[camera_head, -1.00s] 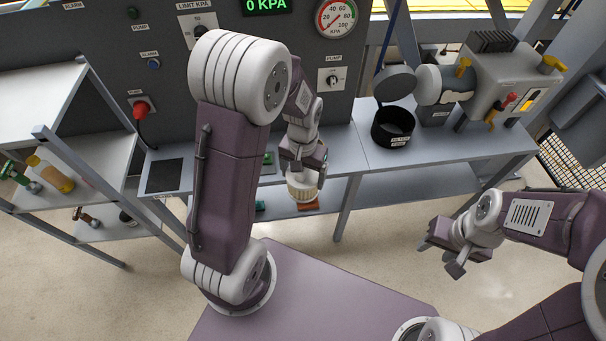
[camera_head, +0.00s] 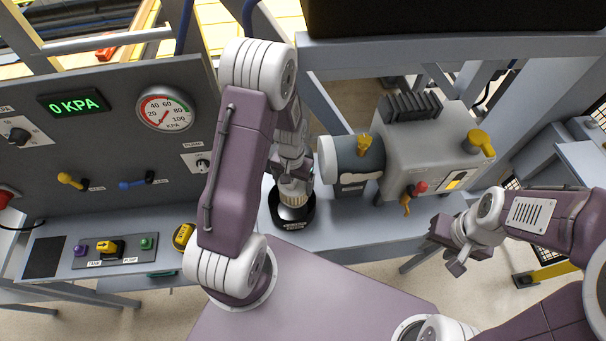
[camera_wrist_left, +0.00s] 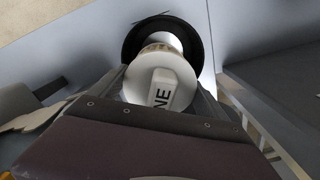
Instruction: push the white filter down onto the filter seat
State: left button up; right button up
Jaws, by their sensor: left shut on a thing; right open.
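The white filter (camera_head: 292,192) is held by my left gripper (camera_head: 293,180) at the black round filter housing (camera_head: 291,222) on the bench. In the left wrist view the white filter (camera_wrist_left: 160,85) shows its pale cap between the fingers, with the dark ring of the housing (camera_wrist_left: 133,45) behind and around its far side. The filter looks over or partly in the housing's mouth; its depth is hidden. The seat inside cannot be seen. My right gripper (camera_head: 452,252) is open and empty, to the right in front of the bench.
The pump (camera_head: 420,140) with yellow and red handles stands right of the housing. The control panel (camera_head: 110,130) with a gauge (camera_head: 165,109) and a 0 KPA display (camera_head: 74,102) is at the left. A small button box (camera_head: 113,251) lies on the bench.

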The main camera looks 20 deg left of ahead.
pick_arm(q)
jog(key=shift+s+a, duration=0.1)
jog(key=shift+a, duration=0.2)
jog(key=shift+s+r, duration=0.15)
jog(key=shift+s, duration=0.55)
jog(key=shift+s+d+r, duration=0.1)
jog(key=shift+s+d, duration=0.05)
jog(key=shift+d, duration=0.15)
jog(key=shift+w+f, duration=0.25)
jog(key=shift+w, duration=0.05)
notch_tip(320, 180, down, 5)
jog(key=b, duration=0.4)
jog(key=shift+f, duration=0.15)
jog(key=shift+w+f+b, duration=0.1)
jog(key=shift+f+b, duration=0.35)
jog(key=shift+f, duration=0.05)
pick_arm(e)
jog(key=f, duration=0.2)
jog(key=s+f, duration=0.1)
jog(key=f, duration=0.1)
jog(key=shift+s, duration=0.1)
pick_arm(q)
jog(key=shift+r, duration=0.1)
pick_arm(e)
jog(key=shift+s, duration=0.1)
